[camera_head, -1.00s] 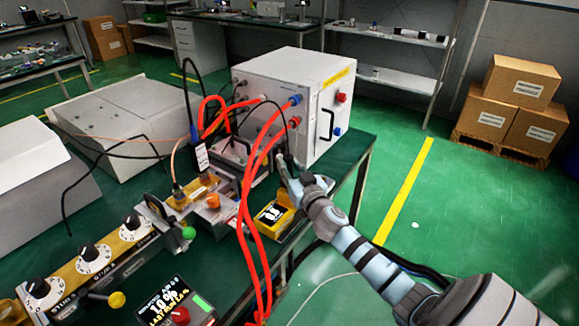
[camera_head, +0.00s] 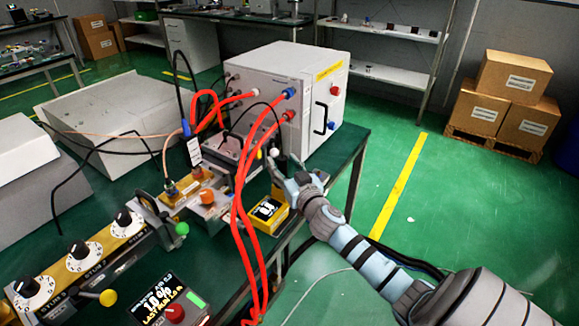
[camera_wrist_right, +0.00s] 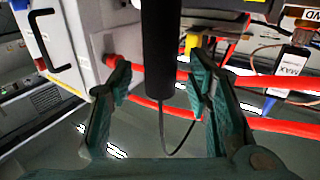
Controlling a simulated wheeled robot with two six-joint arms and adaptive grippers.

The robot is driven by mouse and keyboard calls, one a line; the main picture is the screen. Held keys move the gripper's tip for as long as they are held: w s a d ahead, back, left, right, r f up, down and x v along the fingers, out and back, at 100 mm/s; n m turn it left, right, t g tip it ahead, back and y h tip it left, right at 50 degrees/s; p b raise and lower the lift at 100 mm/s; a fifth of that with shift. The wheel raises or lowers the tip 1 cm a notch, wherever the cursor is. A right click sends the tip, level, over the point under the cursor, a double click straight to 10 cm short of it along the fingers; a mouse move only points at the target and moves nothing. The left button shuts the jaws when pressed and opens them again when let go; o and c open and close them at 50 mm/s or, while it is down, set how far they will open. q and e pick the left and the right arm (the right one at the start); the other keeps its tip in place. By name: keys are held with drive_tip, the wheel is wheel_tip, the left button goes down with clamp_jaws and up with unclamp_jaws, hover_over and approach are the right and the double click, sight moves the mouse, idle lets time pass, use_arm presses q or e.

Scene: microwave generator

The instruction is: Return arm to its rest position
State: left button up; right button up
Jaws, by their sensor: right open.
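My right arm comes in from the lower right in the head view. Its gripper (camera_head: 284,169) is at the front edge of the green bench, above a yellow meter (camera_head: 267,212). In the right wrist view the two dark green fingers (camera_wrist_right: 160,95) stand apart, so the gripper is open. A black cylinder (camera_wrist_right: 159,50) with a thin cable shows between or behind the fingers; I cannot tell whether it touches them. A small white ball (camera_head: 274,153) shows beside the fingertips in the head view. My left gripper is not in view.
A white generator box (camera_head: 284,82) stands behind the gripper. Red hoses (camera_head: 240,205) hang just left of it. Tuner knobs (camera_head: 80,258) and a display (camera_head: 168,300) are at lower left. The green floor right of the bench is open, with cardboard boxes (camera_head: 513,75) farther back.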

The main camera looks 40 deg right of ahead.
drive_tip(key=v, duration=1.1)
drive_tip(key=shift+s, duration=0.15)
drive_tip(key=shift+a, duration=0.1)
